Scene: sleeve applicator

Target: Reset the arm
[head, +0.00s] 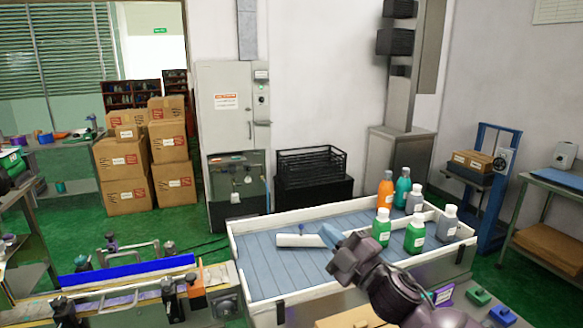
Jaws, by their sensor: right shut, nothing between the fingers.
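My right arm reaches in from the lower right over a white-rimmed table (262,262) with a blue-grey slatted top. My right gripper (328,234) is shut and empty, above the slats. My left gripper is not in view. Bottles stand at the table's right end: an orange one (386,190), a teal one (403,187), green ones (415,236) and grey ones (449,222).
A bench with clamps and a blue bar (128,271) is at the lower left. Coloured blocks (479,296) lie at the lower right. A black crate (311,162), a grey cabinet (231,110) and stacked cartons (126,158) stand behind. The slats' left part is mostly clear.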

